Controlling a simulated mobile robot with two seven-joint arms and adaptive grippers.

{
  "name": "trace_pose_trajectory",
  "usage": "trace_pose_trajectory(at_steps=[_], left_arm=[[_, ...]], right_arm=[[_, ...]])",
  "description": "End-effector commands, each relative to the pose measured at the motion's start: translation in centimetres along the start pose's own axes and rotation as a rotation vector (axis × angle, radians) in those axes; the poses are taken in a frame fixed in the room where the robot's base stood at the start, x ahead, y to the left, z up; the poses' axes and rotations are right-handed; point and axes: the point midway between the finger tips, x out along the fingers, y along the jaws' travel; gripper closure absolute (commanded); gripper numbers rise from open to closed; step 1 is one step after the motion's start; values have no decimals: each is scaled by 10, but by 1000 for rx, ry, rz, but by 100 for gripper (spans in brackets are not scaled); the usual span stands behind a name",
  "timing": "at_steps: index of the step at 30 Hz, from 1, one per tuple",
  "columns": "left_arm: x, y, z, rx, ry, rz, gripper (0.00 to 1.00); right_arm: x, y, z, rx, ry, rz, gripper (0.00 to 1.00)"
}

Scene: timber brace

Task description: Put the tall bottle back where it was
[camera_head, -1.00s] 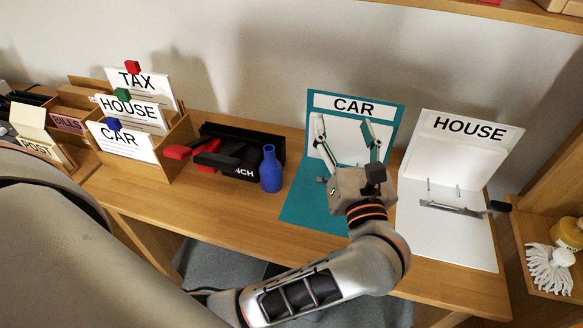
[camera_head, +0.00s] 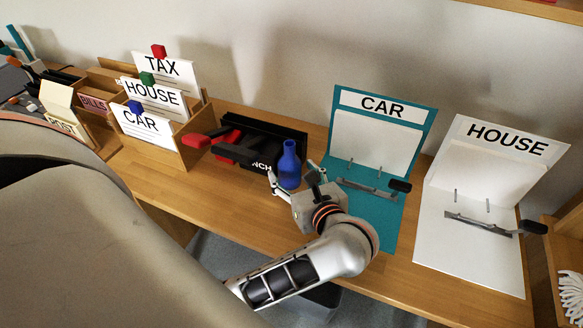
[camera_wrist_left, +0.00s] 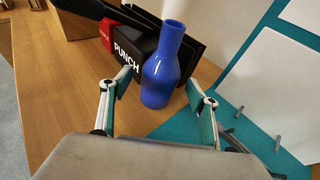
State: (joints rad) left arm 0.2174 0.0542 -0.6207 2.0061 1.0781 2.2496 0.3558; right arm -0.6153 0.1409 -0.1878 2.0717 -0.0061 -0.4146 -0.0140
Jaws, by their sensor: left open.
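The tall bottle (camera_head: 289,165) is blue with a narrow neck. It stands upright on the wooden desk, in front of the black PUNCH box (camera_head: 262,143). My left gripper (camera_head: 294,176) is open at the near side of the bottle, one finger to each side. In the left wrist view the bottle (camera_wrist_left: 162,72) is ahead, between the lines of the two open fingers (camera_wrist_left: 160,84), with gaps on both sides. Its base shows on the desk. My right gripper is not in view.
A teal CAR binder (camera_head: 372,205) lies open right of the bottle, a white HOUSE binder (camera_head: 468,245) beyond it. A card holder (camera_head: 192,150) with TAX, HOUSE and CAR cards stands left. The desk (camera_head: 225,205) front is clear.

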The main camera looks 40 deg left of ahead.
Motion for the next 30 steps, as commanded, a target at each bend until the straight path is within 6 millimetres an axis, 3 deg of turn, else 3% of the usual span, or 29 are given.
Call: trace_pose_trajectory(at_steps=[3, 11, 17, 20, 30], left_arm=[[12, 0, 0, 1, -1, 0, 40], [14, 0, 1, 0, 0, -1, 40], [14, 0, 1, 0, 0, -1, 86], [14, 0, 1, -1, -1, -1, 90], [11, -1, 8, -4, -2, -2, 90]], right_arm=[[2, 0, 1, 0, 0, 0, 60], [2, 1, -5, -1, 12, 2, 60], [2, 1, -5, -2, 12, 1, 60], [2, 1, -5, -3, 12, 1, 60], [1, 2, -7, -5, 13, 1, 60]])
